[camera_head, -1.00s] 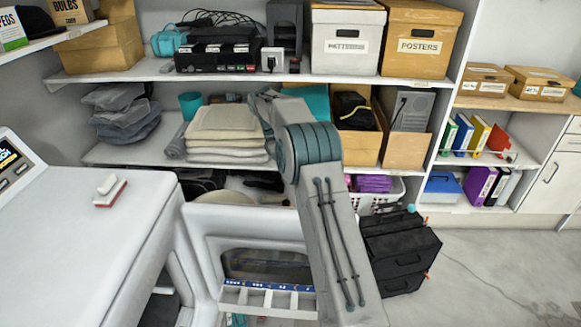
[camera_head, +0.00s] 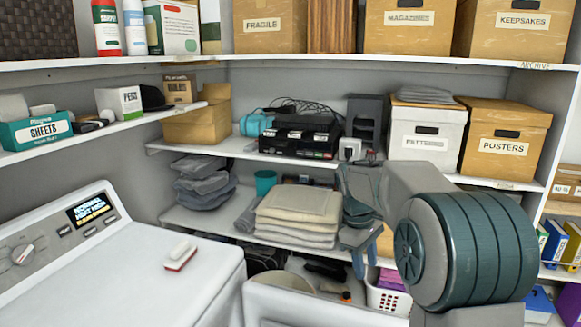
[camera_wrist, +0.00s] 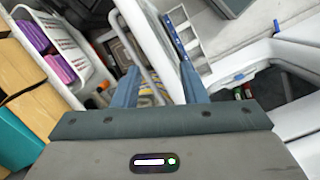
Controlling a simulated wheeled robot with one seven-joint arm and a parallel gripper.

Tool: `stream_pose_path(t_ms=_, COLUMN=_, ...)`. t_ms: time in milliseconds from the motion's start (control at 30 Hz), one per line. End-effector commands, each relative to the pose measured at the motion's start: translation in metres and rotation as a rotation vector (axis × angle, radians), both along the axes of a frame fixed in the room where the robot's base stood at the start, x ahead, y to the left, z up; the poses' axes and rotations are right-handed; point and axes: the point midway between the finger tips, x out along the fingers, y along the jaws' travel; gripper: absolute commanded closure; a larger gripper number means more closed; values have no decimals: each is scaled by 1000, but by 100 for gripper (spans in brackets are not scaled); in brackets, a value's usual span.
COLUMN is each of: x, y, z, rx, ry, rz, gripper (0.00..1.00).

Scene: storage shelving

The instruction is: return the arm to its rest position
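My arm (camera_head: 465,250) is bent, with a large grey and teal joint close to the camera at the lower right of the head view. My gripper (camera_head: 364,270) points down in front of the shelves, just right of a stack of folded beige cloths (camera_head: 298,212). In the wrist view my gripper (camera_wrist: 160,88) shows two blue fingers spread apart with nothing held between them. Below them lie the white appliance's open door and the floor-level items, apart from the fingers.
A white washer-like machine (camera_head: 130,270) with a red-and-white brush (camera_head: 180,256) on top stands at left. A white basket (camera_head: 385,295) with purple cloths is below the gripper; it also shows in the wrist view (camera_wrist: 75,45). Shelves with boxes, such as POSTERS (camera_head: 503,145), stand behind.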

Motion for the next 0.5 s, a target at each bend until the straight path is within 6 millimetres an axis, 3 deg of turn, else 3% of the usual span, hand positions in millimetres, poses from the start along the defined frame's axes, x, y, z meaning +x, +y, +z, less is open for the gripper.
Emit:
stream_pose_path(t_ms=233, x=-78, y=8, z=17, rx=52, ry=-141, rz=-223, gripper=61)
stream_pose_path(t_ms=500, x=-164, y=17, z=8, rx=136, ry=-276, rz=-488, gripper=61)
